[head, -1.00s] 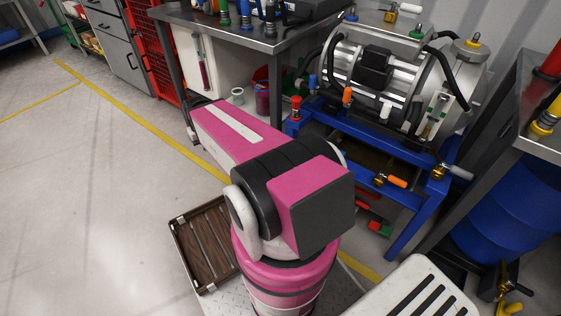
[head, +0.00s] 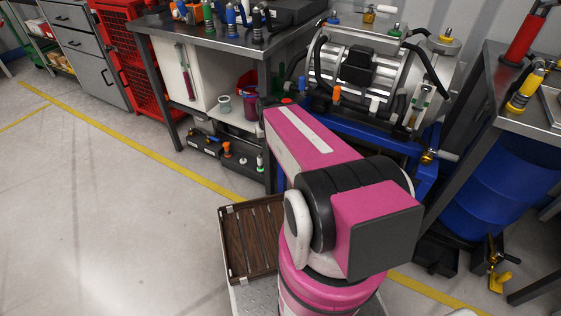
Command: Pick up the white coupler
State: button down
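Several small white-ended parts are near the drive unit (head: 352,62), and I cannot tell for sure which is the white coupler. A short white cylinder (head: 375,103) is at the unit's front, below the silver body. A white-ended brass fitting (head: 387,9) lies on the ledge behind it. A pale handle on a brass fitting (head: 447,156) sticks out at the right of the blue stand. My pink arm covers the middle and part of the blue stand (head: 350,128). My gripper is not visible in the head view.
A grey workbench (head: 225,42) with colored fittings stands at the back left, with a lower shelf holding several items. A second bench (head: 515,115) and a blue drum (head: 500,190) are at the right. The floor (head: 95,200) at the left is clear.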

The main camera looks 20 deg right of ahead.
aim_at(261, 166)
jog(key=j+z, duration=0.1)
jog(key=j, duration=0.35)
jog(key=j+z, duration=0.15)
jog(key=j, duration=0.35)
jog(key=j+z, duration=0.1)
jog(key=j, duration=0.35)
jog(key=j+z, duration=0.15)
jog(key=j, duration=0.3)
jog(key=k+j+z, duration=0.1)
jog(key=j, duration=0.35)
jog(key=k+j+z, duration=0.15)
jog(key=j, duration=0.3)
jog(key=k+j+z, duration=0.1)
jog(key=j, duration=0.35)
jog(key=k+j+z, duration=0.15)
jog(key=j, duration=0.25)
